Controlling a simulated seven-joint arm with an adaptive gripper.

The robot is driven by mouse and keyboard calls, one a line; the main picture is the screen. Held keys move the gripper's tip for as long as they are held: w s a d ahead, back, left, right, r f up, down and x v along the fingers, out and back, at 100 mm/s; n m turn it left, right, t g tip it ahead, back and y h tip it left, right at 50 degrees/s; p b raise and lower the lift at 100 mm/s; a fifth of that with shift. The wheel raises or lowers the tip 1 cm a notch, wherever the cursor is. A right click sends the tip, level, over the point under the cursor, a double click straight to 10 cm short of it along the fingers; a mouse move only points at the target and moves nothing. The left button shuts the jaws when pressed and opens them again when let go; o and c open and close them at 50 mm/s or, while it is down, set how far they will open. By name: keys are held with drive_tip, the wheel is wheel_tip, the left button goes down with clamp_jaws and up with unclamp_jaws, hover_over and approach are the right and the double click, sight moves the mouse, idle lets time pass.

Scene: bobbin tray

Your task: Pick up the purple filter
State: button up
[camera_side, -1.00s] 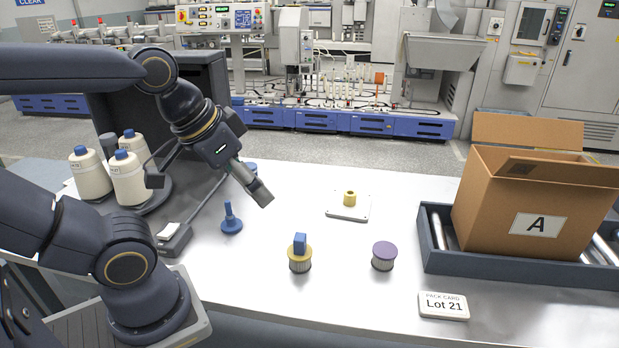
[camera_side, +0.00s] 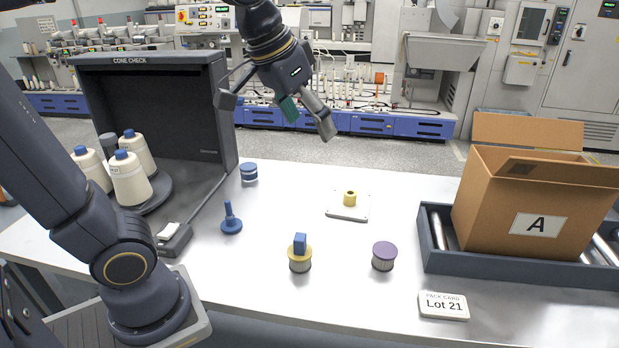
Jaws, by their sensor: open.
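The purple filter (camera_side: 384,256) stands upright on the table, right of the middle in the side view. Nothing hides the filter.
A yellow-topped filter (camera_side: 300,262) with a blue block (camera_side: 299,243) on it stands to the left. Behind are a plate with a yellow piece (camera_side: 349,199), a blue peg (camera_side: 231,218) and a blue-white cylinder (camera_side: 249,172). A cardboard box (camera_side: 524,215) and pack card (camera_side: 443,306) are right.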

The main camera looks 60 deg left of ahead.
drive_tip(key=w+d+f+g, duration=0.1)
drive_tip(key=w+d+f, duration=0.1)
drive_tip(key=w, duration=0.7)
drive_tip(key=g, duration=0.4)
hover_over(386, 249)
wheel_tip(386, 249, down, 16)
drive_tip(key=r, duration=0.1)
drive_tip(key=shift+m, duration=0.4)
wheel_tip(386, 249, down, 14)
drive_tip(key=shift+s+d+r, duration=0.1)
drive_tip(key=shift+s+r, duration=0.05)
drive_tip(key=shift+r, duration=0.05)
drive_tip(key=shift+f, duration=2.95)
drive_tip(key=c, duration=1.2)
drive_tip(key=shift+r, duration=0.2)
